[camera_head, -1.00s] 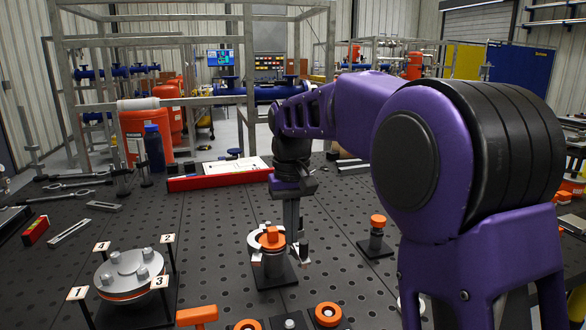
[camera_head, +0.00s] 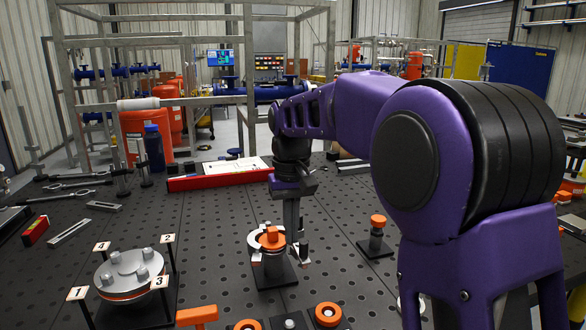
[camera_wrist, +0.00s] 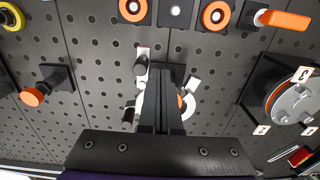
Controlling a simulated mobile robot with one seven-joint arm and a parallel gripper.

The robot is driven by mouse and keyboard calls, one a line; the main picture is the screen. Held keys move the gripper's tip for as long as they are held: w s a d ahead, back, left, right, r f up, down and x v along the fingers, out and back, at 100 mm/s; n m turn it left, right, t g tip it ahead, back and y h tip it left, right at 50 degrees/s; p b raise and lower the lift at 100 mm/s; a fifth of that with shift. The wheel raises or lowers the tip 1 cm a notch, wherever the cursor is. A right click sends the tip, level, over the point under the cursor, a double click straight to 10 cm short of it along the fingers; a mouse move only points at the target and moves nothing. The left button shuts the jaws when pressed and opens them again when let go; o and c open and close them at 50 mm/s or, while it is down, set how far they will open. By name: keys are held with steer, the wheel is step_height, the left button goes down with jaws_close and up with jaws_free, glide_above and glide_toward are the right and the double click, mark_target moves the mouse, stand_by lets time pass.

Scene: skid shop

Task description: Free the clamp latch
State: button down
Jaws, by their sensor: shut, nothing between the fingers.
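The clamp (camera_head: 258,246) is a pale silver ring on a dark square base at the table's middle, with an orange latch piece (camera_head: 271,235) on top. In the wrist view, pale clamp parts (camera_wrist: 191,101) show on both sides of my fingers, with a sliver of orange beside them and dark knobs at the left. My gripper (camera_wrist: 160,76) is shut and empty, pointing down over the clamp; its fingers hide the clamp's middle. In the head view my gripper (camera_head: 291,220) is just right of the orange latch. I cannot tell whether they touch.
An orange-topped post (camera_head: 377,236) stands to the right. A bolted flange (camera_head: 125,281) with numbered tags stands at the left front. Orange ring fittings (camera_head: 327,314) and an orange handle (camera_head: 197,316) line the front.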

steer(key=shift+f, duration=0.15)
steer(key=shift+f+b, duration=0.6)
steer(key=shift+f, duration=0.35)
steer(key=shift+d, duration=0.2)
steer(key=shift+w+d+p, duration=0.2)
steer(key=shift+d+p, duration=0.1)
steer(key=shift+d, duration=0.15)
steer(key=shift+a, duration=0.1)
step_height(320, 180, up, 7)
steer(key=p, duration=0.7)
steer(key=shift+s+a, duration=0.15)
steer(key=shift+a, duration=0.3)
